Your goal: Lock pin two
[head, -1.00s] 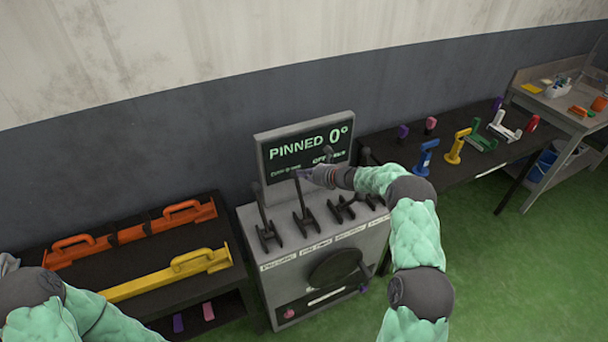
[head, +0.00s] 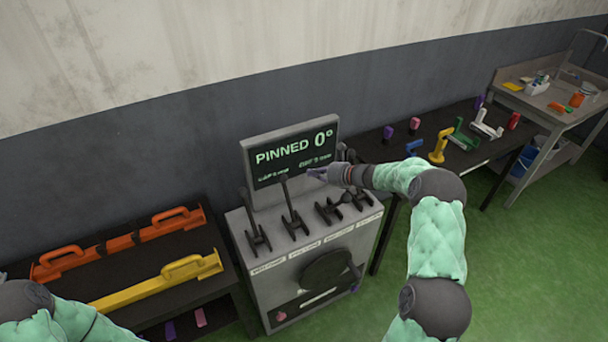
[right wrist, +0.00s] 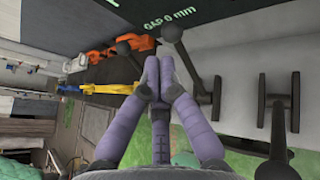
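The grey console (head: 262,292) has a row of dark levers and a screen (head: 290,155) reading "PINNED 0°". The first lever (head: 257,238) and second lever (head: 293,222) stand up, knobs high. The third lever's bracket (head: 328,211) is lower, and the fourth is partly behind my arm. The labels are too small to read surely. My right gripper (head: 316,174) is above the console, just right of the second lever's knob. In the right wrist view its purple fingers (right wrist: 158,75) are together and empty, with a lever (right wrist: 186,62) close on their right. My left gripper is outside the frame.
A dark rack at left holds orange handled bars (head: 172,222) and a yellow bar (head: 160,284). A black table (head: 465,157) at right carries several coloured pieces. A workbench (head: 546,98) stands beyond it. Green floor is open at lower right.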

